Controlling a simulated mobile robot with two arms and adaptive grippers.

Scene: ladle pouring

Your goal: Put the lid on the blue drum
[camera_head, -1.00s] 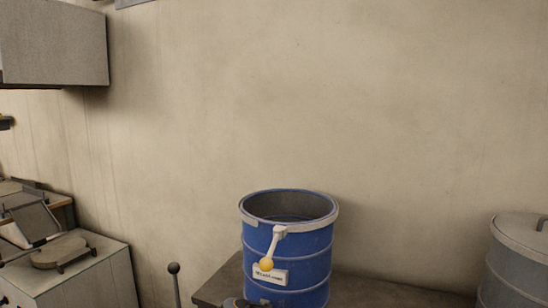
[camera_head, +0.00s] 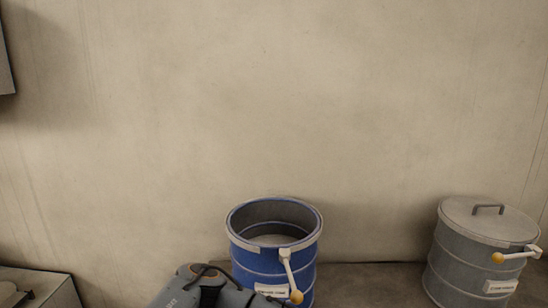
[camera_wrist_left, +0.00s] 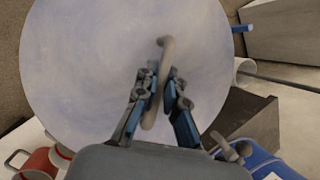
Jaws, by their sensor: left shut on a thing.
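The blue drum (camera_head: 272,262) stands upright and open-topped on a dark bench in the head view. A clamp lever (camera_head: 288,270) with a yellow knob hangs down its front beside a white label. In the left wrist view, the large round grey lid (camera_wrist_left: 75,70) fills much of the picture. My left gripper (camera_wrist_left: 162,82) is shut on the lid's curved bar handle (camera_wrist_left: 168,55). My right gripper is not in view.
A grey drum (camera_head: 468,262) with its lid on stands to the right, with a yellow-knobbed lever. Bare bench (camera_head: 370,285) lies between the drums. A plain wall rises behind. Red and white containers (camera_wrist_left: 38,160) show at the lower left of the wrist view.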

